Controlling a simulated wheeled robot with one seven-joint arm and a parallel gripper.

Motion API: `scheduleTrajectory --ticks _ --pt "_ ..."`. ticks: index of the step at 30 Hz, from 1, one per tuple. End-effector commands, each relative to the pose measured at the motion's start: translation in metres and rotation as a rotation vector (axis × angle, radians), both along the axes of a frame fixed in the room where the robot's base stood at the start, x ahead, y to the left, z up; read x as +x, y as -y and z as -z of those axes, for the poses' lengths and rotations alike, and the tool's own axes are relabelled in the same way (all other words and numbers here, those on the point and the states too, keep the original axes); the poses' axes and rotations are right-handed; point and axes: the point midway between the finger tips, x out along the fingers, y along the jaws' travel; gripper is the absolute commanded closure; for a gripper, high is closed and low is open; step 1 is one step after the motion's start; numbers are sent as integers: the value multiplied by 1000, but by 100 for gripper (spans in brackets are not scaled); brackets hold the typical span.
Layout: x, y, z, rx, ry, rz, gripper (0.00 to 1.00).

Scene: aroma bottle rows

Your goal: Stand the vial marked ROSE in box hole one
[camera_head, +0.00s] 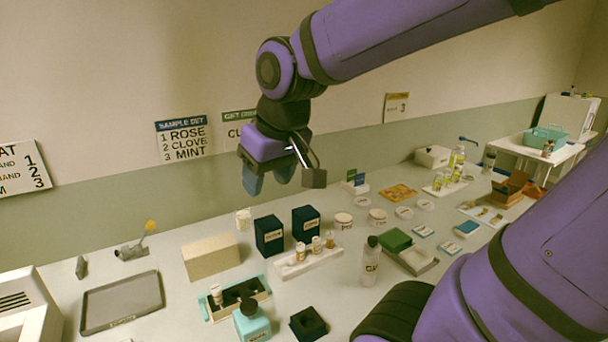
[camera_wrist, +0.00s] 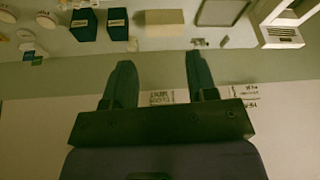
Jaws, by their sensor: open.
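My gripper (camera_head: 268,180) is open and empty, raised high in front of the wall, well above the table. In the wrist view the two fingers of my gripper (camera_wrist: 159,62) are apart with nothing between them. A white rack (camera_head: 290,272) holds several small vials (camera_head: 316,244); their labels are too small to read, so I cannot tell which is ROSE. A teal-edged box with a dark insert (camera_head: 262,291) stands left of the rack. One small vial (camera_head: 216,293) stands at its left end. Its hole numbers cannot be read.
A wall sign (camera_head: 183,138) lists 1 ROSE, 2 CLOVE, 3 MINT. Two dark blue boxes (camera_head: 269,236) and a beige block (camera_head: 210,257) stand behind. A teal bottle (camera_head: 252,320), a black holder (camera_head: 309,323) and a clear bottle (camera_head: 371,262) stand in front. A grey tray (camera_head: 122,302) lies left.

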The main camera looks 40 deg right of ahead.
Motion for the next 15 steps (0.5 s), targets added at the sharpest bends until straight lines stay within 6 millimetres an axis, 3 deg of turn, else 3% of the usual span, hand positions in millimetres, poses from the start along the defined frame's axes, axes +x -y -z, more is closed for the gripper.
scheduleTrajectory --ticks 6,15 --pt "-49 7 -19 -9 76 15 48" --pt "-75 10 -24 -15 109 22 48"
